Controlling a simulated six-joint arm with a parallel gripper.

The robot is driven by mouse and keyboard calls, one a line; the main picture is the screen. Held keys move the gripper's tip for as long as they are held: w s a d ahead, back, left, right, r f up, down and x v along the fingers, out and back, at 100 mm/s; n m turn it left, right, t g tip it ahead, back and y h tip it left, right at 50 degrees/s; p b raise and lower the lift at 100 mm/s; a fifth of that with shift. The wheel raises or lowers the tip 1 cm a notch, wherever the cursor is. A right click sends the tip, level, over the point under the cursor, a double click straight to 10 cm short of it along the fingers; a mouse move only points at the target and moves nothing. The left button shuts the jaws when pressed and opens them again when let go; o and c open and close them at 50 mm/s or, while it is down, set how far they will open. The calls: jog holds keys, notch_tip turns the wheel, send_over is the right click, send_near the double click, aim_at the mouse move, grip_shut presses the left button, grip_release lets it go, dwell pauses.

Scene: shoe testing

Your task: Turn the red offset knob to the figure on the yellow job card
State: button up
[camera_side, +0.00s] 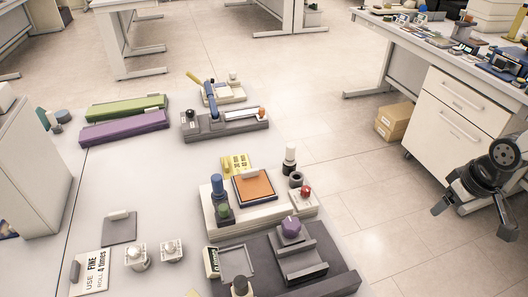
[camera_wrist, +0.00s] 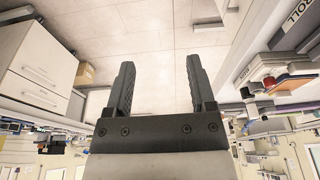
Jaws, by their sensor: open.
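The red knob (camera_side: 306,190) is small and sits at the right end of a pale raised block, next to a dark ring-shaped part. Its scale and setting are too small to read. My dark arm is at the right edge of the side view, well away from the knob.
A purple knob (camera_side: 291,228) on a dark fixture stands in front. A blue-topped post (camera_side: 217,190) is at the block's left. Open floor separates this table from my arm.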

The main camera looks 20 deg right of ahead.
jog(key=w+n, duration=0.1)
notch_tip(320, 180, up, 2)
jog(key=n+g, duration=0.3)
jog(key=n, duration=2.4)
send_over(306, 188)
jog(key=shift+s+d+r, duration=0.1)
jog(key=shift+d, duration=0.3)
jog(key=shift+a+n, duration=0.4)
jog(key=shift+n, duration=0.1)
jog(key=shift+f, duration=3.9)
